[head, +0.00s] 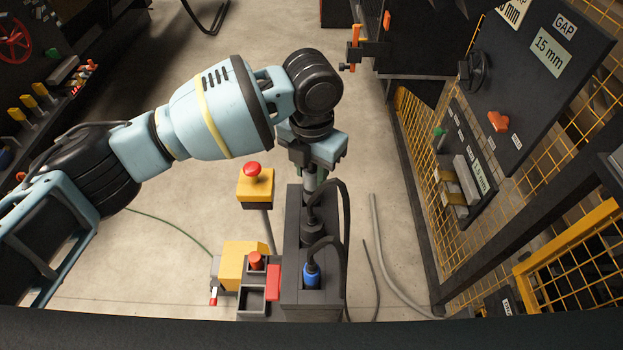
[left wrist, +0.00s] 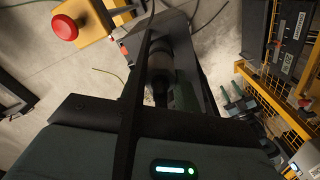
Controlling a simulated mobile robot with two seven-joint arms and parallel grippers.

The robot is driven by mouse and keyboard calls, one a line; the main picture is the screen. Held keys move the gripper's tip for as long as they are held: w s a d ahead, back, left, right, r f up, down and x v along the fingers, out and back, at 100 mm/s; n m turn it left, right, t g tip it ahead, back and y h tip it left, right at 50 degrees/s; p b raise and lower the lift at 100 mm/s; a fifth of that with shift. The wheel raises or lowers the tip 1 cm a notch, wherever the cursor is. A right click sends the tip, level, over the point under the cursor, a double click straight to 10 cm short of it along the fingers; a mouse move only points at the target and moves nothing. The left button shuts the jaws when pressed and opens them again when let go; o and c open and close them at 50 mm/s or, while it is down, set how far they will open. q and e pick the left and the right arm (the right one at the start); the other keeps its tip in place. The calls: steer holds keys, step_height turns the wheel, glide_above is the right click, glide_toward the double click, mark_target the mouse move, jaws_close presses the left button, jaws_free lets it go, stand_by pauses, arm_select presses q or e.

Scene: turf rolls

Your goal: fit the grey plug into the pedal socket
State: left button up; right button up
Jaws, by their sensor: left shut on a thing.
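The grey plug (head: 312,236) is dark, with a black cable looping up and to the right. It stands at the dark socket box (head: 292,225), behind a blue plug (head: 312,275). My left gripper (head: 311,188) points down above the grey plug and is shut on its upper part. In the left wrist view the grey plug (left wrist: 160,62) lies beyond the fingers, partly covered by them. I cannot tell whether it is fully seated. The pedal socket's opening is hidden.
A red button on a yellow box (head: 256,187) stands left of the socket box. A tray (head: 250,300) with a red piece is at its front left. A yellow mesh fence (head: 425,150) and dark panels stand at the right. Grey hoses (head: 385,255) lie on the floor.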

mark_target(311, 183)
arm_select(q)
steer(key=shift+f, duration=1.75)
steer(key=shift+f, duration=0.25)
steer(key=o, duration=1)
steer(key=shift+o, duration=0.2)
step_height(311, 183, up, 12)
steer(key=shift+r, duration=0.25)
steer(key=shift+s+f, duration=0.1)
